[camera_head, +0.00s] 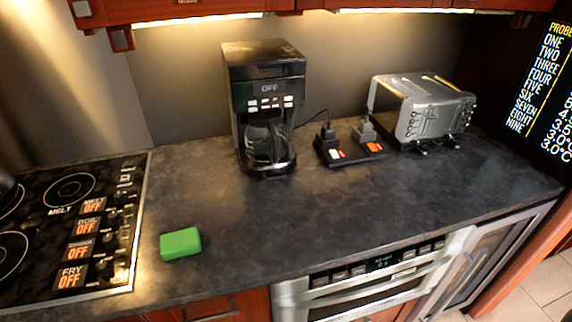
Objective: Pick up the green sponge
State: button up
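The green sponge (180,243) is a small block lying flat on the dark countertop (330,215). It sits near the counter's front edge, just right of the black cooktop. Nothing covers it and nothing touches it from above. My gripper is not in the head view, so its place and state do not show.
The black cooktop (68,235) is at the left. A coffee maker (264,105), a power strip with plugs (348,148) and a silver toaster (422,110) stand along the back. A microwave drawer (365,278) is under the counter. The counter right of the sponge is clear.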

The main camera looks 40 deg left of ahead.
aim_at(187, 242)
jog(key=i, duration=0.85)
jog(key=u, duration=4.35)
jog(key=i, duration=0.5)
